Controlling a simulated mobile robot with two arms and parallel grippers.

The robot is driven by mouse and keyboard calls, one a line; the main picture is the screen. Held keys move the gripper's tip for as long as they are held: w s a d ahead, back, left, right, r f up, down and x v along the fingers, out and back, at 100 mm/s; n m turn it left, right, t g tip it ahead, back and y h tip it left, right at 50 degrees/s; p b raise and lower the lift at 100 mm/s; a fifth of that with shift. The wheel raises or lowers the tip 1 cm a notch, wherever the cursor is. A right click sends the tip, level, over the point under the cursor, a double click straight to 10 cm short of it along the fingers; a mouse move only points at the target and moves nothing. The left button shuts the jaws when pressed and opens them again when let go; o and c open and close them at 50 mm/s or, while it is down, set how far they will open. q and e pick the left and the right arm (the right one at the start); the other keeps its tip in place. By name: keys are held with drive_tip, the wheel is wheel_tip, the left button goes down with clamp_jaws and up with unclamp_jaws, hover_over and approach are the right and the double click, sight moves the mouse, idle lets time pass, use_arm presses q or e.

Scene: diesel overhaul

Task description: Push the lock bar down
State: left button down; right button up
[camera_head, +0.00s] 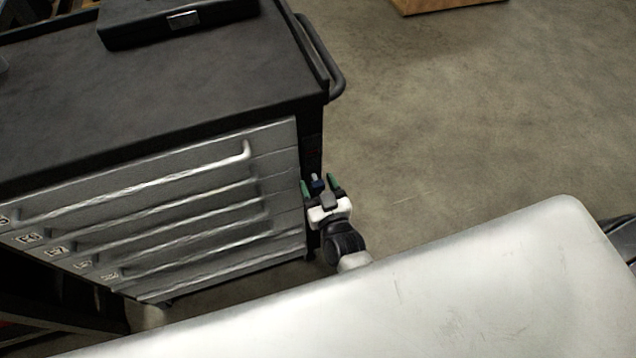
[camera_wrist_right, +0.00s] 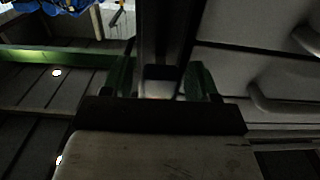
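The tool cabinet (camera_head: 150,95) has a black top and a grey drawer front. A dark upright bar, which looks like the lock bar (camera_head: 313,155), runs along the right edge of the drawer front. It also shows as a dark vertical strip in the right wrist view (camera_wrist_right: 163,35). My right gripper (camera_head: 320,184) is at this edge, its two green fingers apart. A small blue piece with a pale top (camera_head: 317,182) shows between the fingers. In the wrist view the bar lies between the green fingers (camera_wrist_right: 163,80); contact cannot be told. My left gripper is not in view.
A black case (camera_head: 178,22) lies on the cabinet top. A black handle (camera_head: 326,60) sticks out from the cabinet's right side. A large pale surface (camera_head: 450,285) fills the front. The concrete floor to the right is clear up to a wooden box (camera_head: 440,4).

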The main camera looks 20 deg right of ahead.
drive_tip(key=s, duration=1)
drive_tip(key=shift+s+d, duration=0.15)
drive_tip(key=shift+s, duration=0.25)
drive_tip(key=s+f+n+g+y, duration=0.1)
drive_tip(key=s+f+g, duration=0.35)
drive_tip(key=f, duration=0.65)
drive_tip(key=s+f+n+g+y, duration=0.1)
drive_tip(key=s+f+g, duration=0.35)
drive_tip(key=f, duration=0.55)
drive_tip(key=s+d+f+g+h, duration=0.1)
drive_tip(key=s+d+f+g, duration=0.3)
drive_tip(key=s, duration=0.5)
drive_tip(key=s+d+f+g+h+p, duration=0.1)
drive_tip(key=s+d+f+g, duration=0.3)
drive_tip(key=s, duration=0.5)
wheel_tip(320, 180, down, 4)
drive_tip(key=shift+s+d+r+h+p, duration=0.2)
drive_tip(key=shift+d+h+p, duration=0.1)
drive_tip(key=shift+d, duration=0.7)
